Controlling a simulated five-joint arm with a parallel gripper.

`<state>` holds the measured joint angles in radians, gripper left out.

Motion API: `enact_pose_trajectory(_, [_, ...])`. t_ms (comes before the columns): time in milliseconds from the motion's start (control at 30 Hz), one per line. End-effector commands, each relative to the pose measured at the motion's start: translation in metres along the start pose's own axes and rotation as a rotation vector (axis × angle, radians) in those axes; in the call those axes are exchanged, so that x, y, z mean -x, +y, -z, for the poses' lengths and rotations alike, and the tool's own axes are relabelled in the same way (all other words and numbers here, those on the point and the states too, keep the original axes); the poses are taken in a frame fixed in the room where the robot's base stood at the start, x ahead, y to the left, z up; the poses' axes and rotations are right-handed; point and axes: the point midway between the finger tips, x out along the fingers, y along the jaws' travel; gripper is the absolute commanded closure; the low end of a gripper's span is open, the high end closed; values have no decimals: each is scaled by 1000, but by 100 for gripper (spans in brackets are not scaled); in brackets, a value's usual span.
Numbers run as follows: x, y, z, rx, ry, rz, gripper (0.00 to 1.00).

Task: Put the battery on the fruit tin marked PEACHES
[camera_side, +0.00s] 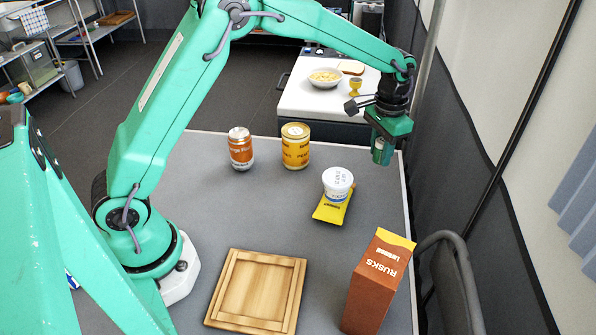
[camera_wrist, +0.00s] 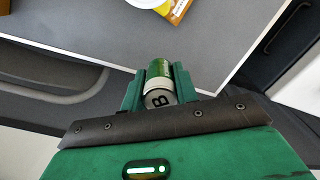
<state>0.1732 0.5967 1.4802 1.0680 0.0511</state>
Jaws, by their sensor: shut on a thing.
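My gripper (camera_side: 384,142) is shut on the battery (camera_side: 381,155), a small green cylinder, above the table's far right corner. In the wrist view the battery (camera_wrist: 159,86) sits between the two green jaws (camera_wrist: 158,88), with a pale end marked B. The fruit tin (camera_side: 295,150) is yellow with an orange band and stands upright at the table's far edge, left of my gripper. Its lettering begins with PE; the rest is too small to read for sure. Its pale top is bare.
An orange drink can (camera_side: 240,150) stands just left of the tin. A white tub (camera_side: 338,182) and a yellow packet (camera_side: 332,212) lie between the tin and the RUSKS box (camera_side: 376,285). A wooden tray (camera_side: 232,255) is at the front. The middle of the table (camera_side: 270,210) is clear.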

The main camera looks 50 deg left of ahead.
Motion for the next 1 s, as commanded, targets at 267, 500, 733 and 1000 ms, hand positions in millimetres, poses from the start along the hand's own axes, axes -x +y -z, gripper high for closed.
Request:
enact_pose_trajectory(267, [8,-6,-6,44,2,0,96])
enact_pose_trajectory(500, [34,-24,-28,207,4,0,96])
enact_pose_trajectory(733, [68,-47,-66,452,5,-1,96])
enact_pose_trajectory(1000, [98,-66,-111,720,3,-1,96])
